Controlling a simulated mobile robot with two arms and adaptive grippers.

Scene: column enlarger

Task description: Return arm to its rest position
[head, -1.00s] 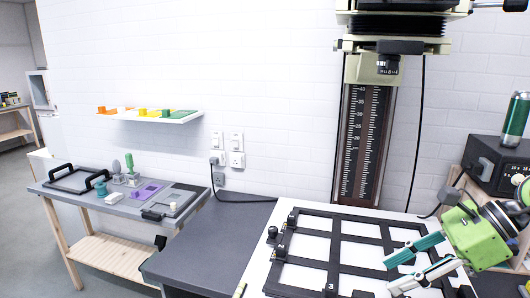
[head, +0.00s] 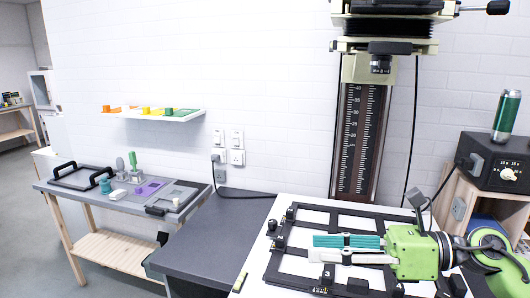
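My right gripper (head: 314,249) reaches in from the right above the black-framed easel (head: 293,262). Its fingers point left: one shows a teal pad, the nearer one a pale back, with a gap between them. They look open and empty. Whether they touch the easel cannot be told. The easel lies on the white baseboard (head: 262,238), partly hidden by the gripper. The enlarger column (head: 360,140) with its scale stands upright behind, its dark enlarger head (head: 385,25) high on it and cut off by the top edge. My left gripper is out of view.
A timer box (head: 490,165) with a green cylinder (head: 507,115) on it stands on a wooden stand at the right. A dark counter (head: 205,235) is clear at the left. Beyond it, a side table (head: 120,212) holds trays and small items. A wall shelf (head: 155,115) holds coloured pieces.

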